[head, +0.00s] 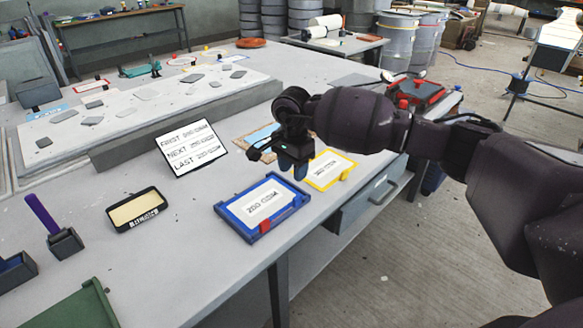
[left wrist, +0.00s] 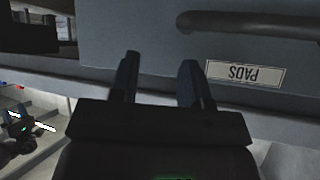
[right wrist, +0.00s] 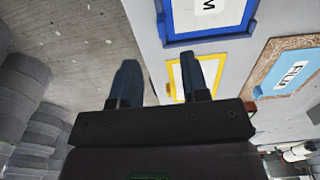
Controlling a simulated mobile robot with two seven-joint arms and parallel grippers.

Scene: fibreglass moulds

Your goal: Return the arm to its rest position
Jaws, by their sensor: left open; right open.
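My right arm comes in from the right in the head view and reaches over the table (head: 110,200). My right gripper (head: 292,170) is open and empty above the table, behind the blue-framed tray (head: 236,213) and beside the yellow-framed tray (head: 337,175). In the right wrist view its two fingers (right wrist: 160,82) stand apart with nothing between them. My left gripper is not in the head view.
A sign with "FIRST, NEXT, LAST" (head: 191,147), a dark framed box (head: 137,210), a purple-handled tool (head: 42,214) and a green tray (head: 75,308) are on the table. A red-and-black case (head: 414,93) is at the right end. The floor at right (head: 400,250) is open.

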